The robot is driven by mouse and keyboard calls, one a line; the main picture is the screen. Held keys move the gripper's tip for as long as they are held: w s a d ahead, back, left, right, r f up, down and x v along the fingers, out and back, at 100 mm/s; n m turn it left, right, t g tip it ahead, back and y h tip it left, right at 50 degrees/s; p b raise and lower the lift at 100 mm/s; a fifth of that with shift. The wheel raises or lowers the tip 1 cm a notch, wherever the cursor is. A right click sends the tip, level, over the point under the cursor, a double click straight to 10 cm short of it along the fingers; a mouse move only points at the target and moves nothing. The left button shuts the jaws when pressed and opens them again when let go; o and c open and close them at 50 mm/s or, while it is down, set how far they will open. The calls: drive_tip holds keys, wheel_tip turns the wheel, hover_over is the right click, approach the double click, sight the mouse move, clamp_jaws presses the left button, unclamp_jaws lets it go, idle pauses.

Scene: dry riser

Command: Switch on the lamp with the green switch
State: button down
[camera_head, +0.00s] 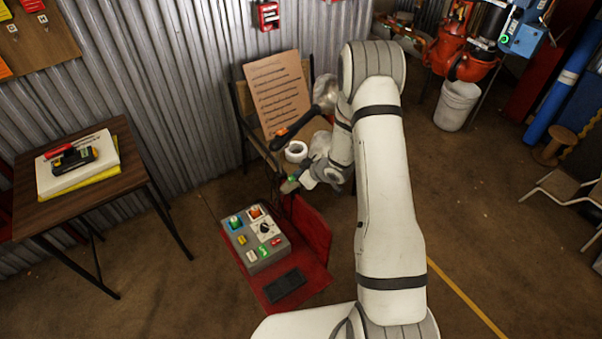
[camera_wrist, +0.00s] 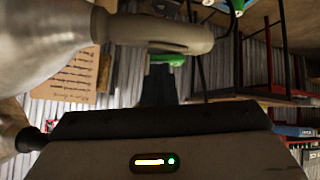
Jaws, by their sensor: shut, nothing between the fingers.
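A grey control box (camera_head: 256,241) lies on a red stand and carries several coloured controls. I cannot pick out the lamp for certain.
The red stand's upright panel (camera_head: 312,228) rises on the box's right, below my gripper. A black pad (camera_head: 286,284) lies in front of the box. A chair behind holds a printed board (camera_head: 279,90) and a white tape roll (camera_head: 296,151). A wooden table (camera_head: 100,198) stands left.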

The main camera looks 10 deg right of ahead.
drive_tip(key=shift+s+a+b, duration=0.4)
drive_tip(key=shift+s+a, duration=0.1)
drive_tip(key=shift+s, duration=0.15)
drive_tip(key=shift+r+p, duration=0.35)
drive_tip(key=shift+r, duration=0.05)
drive_tip(key=a+r+p+v, duration=0.1)
drive_tip(key=v, duration=1.1)
drive_tip(key=shift+w+a+r, duration=0.15)
drive_tip(key=shift+a+r, duration=0.15)
drive_tip(key=shift+r, duration=0.05)
drive_tip(key=shift+f, duration=0.1)
drive_tip(key=f+t+b, duration=0.1)
drive_tip(key=t+b, duration=0.1)
drive_tip(key=b, duration=0.7)
drive_tip(key=s+d+f+m+t+y+b, duration=0.1)
drive_tip(key=f+b, duration=0.1)
drive_tip(key=b, duration=0.8)
drive_tip(key=f+t+y+b, duration=0.1)
drive_tip(key=f+t+b, duration=0.1)
drive_tip(key=b, duration=0.8)
drive_tip(key=shift+s+d+f+t, duration=0.1)
drive_tip(key=shift+s+d+t, duration=0.1)
drive_tip(key=shift+d+t, duration=0.1)
